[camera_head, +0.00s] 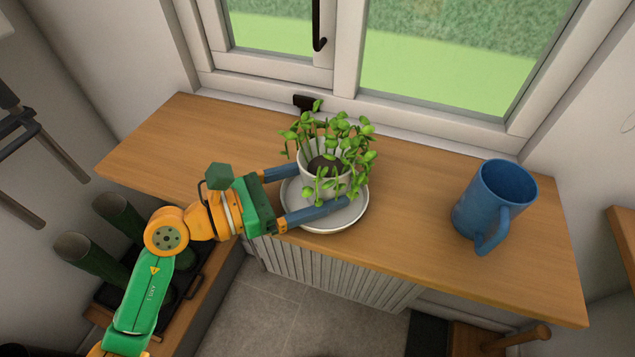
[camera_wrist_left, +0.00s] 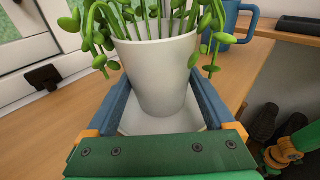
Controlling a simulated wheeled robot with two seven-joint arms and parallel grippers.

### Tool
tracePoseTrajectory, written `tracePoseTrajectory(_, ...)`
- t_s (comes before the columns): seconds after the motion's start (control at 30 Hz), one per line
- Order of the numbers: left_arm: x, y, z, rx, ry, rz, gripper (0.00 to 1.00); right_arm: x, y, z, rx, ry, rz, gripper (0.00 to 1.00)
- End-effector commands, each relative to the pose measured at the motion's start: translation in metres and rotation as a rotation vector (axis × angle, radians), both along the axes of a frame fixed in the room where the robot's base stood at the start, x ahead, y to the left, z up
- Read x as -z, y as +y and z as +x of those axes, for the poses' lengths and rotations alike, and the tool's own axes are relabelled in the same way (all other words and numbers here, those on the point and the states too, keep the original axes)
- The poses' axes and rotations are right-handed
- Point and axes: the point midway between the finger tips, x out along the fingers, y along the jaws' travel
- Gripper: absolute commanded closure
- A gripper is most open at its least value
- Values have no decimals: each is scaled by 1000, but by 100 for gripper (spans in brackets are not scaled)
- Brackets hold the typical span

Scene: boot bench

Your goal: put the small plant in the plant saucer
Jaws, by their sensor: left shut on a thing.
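The small plant, green leaves in a white pot, is at the middle of the bench top in the head view (camera_head: 325,170). The pot (camera_wrist_left: 158,68) also shows upright in the left wrist view. The plant saucer (camera_head: 338,222) is a pale round dish directly under the pot; its rim also shows below the pot in the left wrist view (camera_wrist_left: 140,126). My left gripper (camera_head: 322,190) comes in from the left, with its blue fingers on both sides of the pot, shut on it. I cannot tell whether the pot's base touches the saucer. My right gripper is not in view.
A blue mug (camera_head: 490,205) stands on the wooden bench top (camera_head: 420,215) to the right of the plant. The window (camera_head: 345,70) is behind. A dark small object (camera_head: 304,103) is at the sill. Green boots (camera_head: 95,255) stand below at the left.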

Motion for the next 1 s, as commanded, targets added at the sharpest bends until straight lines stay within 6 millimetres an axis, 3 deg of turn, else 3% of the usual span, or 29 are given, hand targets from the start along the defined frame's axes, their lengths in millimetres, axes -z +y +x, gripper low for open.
tracePoseTrajectory(0.23,3,0,0,0,-3,-1,100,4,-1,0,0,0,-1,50)
tracePoseTrajectory(0.27,4,0,0,1,-1,0,9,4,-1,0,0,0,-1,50)
tracePoseTrajectory(0.3,3,0,0,1,-1,0,0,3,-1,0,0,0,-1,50)
tracePoseTrajectory(0.77,-2,1,-1,-1,-1,0,0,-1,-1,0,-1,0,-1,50)
tracePoseTrajectory(1.0,2,46,-22,-4,1,5,0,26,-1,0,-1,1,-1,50)
